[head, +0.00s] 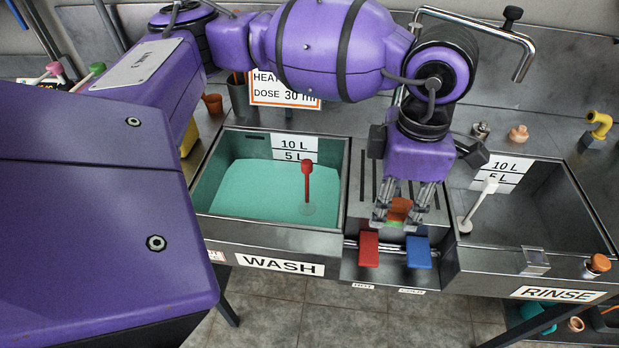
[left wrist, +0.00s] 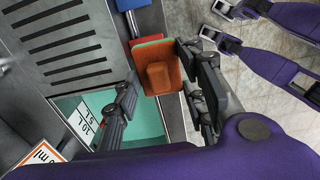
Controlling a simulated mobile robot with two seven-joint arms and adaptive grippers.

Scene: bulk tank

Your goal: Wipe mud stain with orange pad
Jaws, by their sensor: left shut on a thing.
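The orange pad (head: 399,207) is a small block with a thin green layer underneath. It is held in my left gripper (head: 398,217), above the strip between the two basins and just behind the red and blue pedals. In the left wrist view the pad (left wrist: 153,50) shows a raised brown-orange grip (left wrist: 158,76) between the fingers of my left gripper (left wrist: 162,98). I cannot tell whether the pad's underside touches the metal. I cannot make out a mud stain in either view; the gripper and pad may cover it.
The WASH basin (head: 348,180) holds teal liquid and a red-handled plug (head: 307,175). The RINSE basin (head: 560,215) has a white-handled rod (head: 478,207). A red pedal (head: 369,250) and blue pedal (head: 418,252) stand in front. A bent metal spout (head: 525,58) rises behind.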

